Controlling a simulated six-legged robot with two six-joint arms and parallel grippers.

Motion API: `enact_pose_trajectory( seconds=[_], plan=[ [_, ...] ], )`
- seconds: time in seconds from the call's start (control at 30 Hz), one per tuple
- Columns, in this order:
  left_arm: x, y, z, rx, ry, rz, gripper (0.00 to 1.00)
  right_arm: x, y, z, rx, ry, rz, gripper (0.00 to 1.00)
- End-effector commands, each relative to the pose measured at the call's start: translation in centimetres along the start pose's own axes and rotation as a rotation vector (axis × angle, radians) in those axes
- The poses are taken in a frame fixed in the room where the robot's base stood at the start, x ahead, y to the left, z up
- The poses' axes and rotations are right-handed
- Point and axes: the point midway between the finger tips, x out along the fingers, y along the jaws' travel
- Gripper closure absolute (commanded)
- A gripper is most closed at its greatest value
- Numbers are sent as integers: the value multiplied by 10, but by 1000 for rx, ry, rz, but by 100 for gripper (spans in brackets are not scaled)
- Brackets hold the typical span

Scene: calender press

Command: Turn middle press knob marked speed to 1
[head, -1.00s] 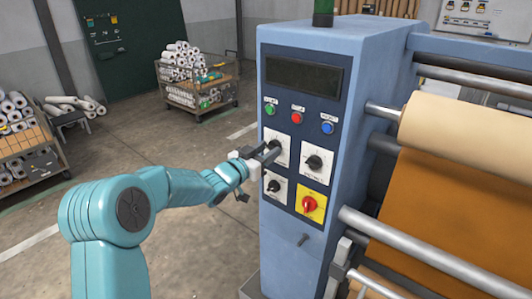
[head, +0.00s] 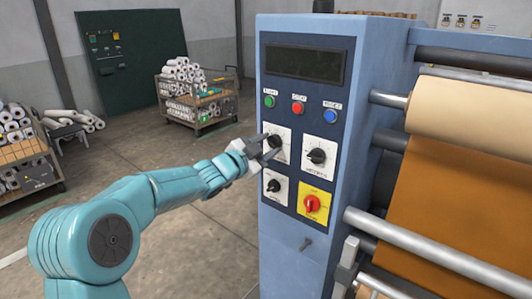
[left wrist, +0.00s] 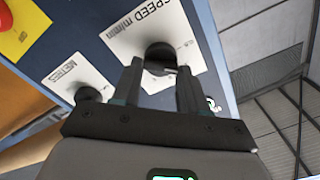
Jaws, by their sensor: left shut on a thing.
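The speed knob (head: 278,141) is black, on a white plate at the upper left of the knob group on the blue press panel. In the left wrist view, the knob (left wrist: 158,57) sits on the plate marked SPEED m/min (left wrist: 135,30). My left gripper (head: 269,149) is at this knob and partly covers it. In the left wrist view, the two dark fingers of my left gripper (left wrist: 160,72) stand on either side of the knob, shut on it. The scale figures and the knob's exact setting are mostly hidden or too small to read. My right gripper is not in view.
The METRES knob (head: 316,156) is just right of the speed knob. A third black knob (head: 273,185) is below, beside a red knob on a yellow plate (head: 313,204). Green, red and blue buttons (head: 298,108) sit above. Rollers with tan sheet (head: 480,170) stand at the right.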

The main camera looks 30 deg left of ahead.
Motion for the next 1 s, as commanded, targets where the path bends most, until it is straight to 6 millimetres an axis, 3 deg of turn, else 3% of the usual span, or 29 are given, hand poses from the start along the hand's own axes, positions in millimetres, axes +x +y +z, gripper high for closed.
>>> enact_pose_trajectory(
  seconds=[0.7,0.73,0.8,1.0],
  plan=[
    [0,1,0,79,-2,1,88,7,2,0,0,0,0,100],
    [0,1,0,79,-2,1,51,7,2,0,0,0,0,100],
    [0,1,0,78,-1,1,31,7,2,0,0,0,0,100],
    [0,0,0,78,-1,1,31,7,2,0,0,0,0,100]
  ],
)
